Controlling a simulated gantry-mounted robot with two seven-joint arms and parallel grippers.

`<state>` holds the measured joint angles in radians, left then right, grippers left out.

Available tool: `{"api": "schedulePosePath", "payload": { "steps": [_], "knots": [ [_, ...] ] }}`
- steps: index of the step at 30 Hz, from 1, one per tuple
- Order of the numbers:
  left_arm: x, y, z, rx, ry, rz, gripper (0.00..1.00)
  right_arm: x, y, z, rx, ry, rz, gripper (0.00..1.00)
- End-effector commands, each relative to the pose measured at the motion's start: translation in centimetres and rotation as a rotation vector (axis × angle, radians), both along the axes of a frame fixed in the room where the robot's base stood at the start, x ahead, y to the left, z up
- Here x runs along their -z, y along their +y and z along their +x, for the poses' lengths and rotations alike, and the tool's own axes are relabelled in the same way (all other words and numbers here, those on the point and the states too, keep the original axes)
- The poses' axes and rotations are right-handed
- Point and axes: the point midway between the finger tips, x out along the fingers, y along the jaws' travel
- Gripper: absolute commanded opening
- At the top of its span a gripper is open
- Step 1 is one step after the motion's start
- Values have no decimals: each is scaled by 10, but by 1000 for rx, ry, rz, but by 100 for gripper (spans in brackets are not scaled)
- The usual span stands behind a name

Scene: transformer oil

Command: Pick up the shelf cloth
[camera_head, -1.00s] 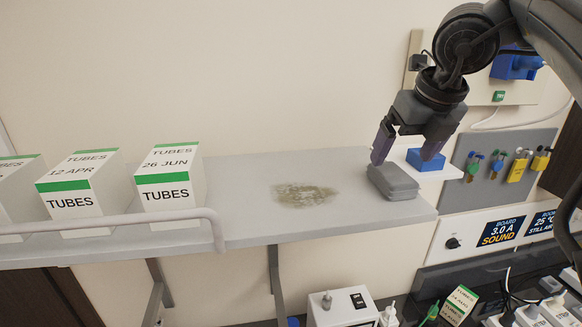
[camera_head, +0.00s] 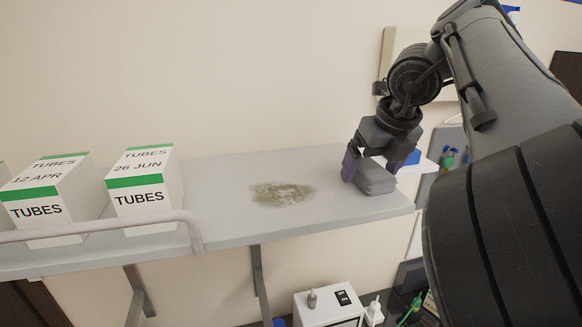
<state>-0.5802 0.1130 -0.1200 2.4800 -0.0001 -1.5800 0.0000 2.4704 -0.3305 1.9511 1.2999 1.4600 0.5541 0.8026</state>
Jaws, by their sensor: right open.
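The shelf cloth (camera_head: 375,179) is a folded grey pad at the right end of the grey shelf (camera_head: 222,216). My right gripper (camera_head: 371,170) points down over it with its two dark fingers apart. One finger is on the cloth's left side and the other is at its right, rear side. I cannot tell whether the fingers touch the cloth. The cloth still lies on the shelf. My left gripper is not in view.
A brownish stain (camera_head: 282,193) marks the shelf left of the cloth. White tube boxes with green bands (camera_head: 143,190) stand at the left behind a rail (camera_head: 120,226). A white device (camera_head: 328,304) is below the shelf. My right arm covers the right side.

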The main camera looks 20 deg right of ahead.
Motion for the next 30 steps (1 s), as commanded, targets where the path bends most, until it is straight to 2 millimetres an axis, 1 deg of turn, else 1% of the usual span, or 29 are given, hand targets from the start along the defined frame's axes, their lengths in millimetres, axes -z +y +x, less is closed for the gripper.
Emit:
{"api": "schedulePosePath", "payload": {
  "steps": [23, 26, 30],
  "knots": [
    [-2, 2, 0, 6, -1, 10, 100, 5, 0, 0, 0, 0, 0, 94],
    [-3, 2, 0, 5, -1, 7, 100, 5, 0, 0, 0, 0, 0, 80],
    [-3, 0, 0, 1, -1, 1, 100, 5, 0, 0, 0, 0, 0, 58]
  ]
}}
